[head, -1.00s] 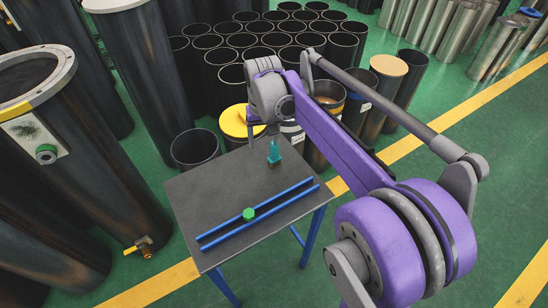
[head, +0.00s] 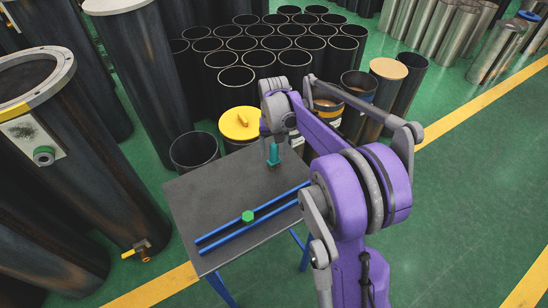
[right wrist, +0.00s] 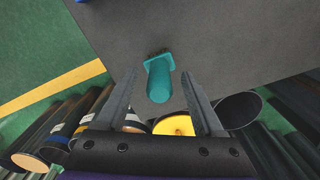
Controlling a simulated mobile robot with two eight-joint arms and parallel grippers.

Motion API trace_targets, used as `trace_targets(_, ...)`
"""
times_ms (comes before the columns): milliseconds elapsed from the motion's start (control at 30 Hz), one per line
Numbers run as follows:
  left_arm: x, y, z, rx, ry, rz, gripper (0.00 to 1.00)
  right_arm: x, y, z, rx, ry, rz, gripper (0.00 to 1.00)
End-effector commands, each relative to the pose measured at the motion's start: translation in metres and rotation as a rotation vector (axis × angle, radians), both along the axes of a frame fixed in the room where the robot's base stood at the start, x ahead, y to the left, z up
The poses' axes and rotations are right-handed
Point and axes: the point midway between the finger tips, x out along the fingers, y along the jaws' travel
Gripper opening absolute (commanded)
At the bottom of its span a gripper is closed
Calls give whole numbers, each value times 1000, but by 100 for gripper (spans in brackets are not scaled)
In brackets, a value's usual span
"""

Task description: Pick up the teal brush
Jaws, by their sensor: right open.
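The teal brush (head: 273,153) stands upright near the far right edge of the dark tabletop (head: 225,195). In the right wrist view the brush (right wrist: 159,80) shows its handle towards the camera and its dark bristles at the far end. My right gripper (right wrist: 159,85) is open, with one finger on each side of the brush and a gap on both sides. In the head view the right gripper (head: 272,135) is at the brush, and my own arm partly hides it. My left gripper is in neither view.
Two blue rails (head: 252,216) lie on the table with a green hexagonal piece (head: 248,216) between them. A yellow-lidded cylinder (head: 240,124) and an open black cylinder (head: 194,150) stand close behind the table. Large dark cylinders (head: 40,150) stand at left.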

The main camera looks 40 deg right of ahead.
Motion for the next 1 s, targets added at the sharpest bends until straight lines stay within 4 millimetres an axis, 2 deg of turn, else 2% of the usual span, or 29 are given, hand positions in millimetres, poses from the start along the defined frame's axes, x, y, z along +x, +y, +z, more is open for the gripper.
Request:
trace_targets(33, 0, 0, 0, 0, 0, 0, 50, 0, 0, -8, 0, 0, 0, 70)
trace_targets(167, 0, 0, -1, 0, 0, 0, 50, 0, 0, -20, 0, 0, 0, 70)
trace_targets(433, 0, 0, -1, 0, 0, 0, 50, 0, 0, -22, 0, 0, 0, 68)
trace_targets(800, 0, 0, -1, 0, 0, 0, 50, 0, 0, -22, 0, 0, 0, 1)
trace_targets(1000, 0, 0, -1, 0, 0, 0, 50, 0, 0, -22, 0, 0, -1, 0)
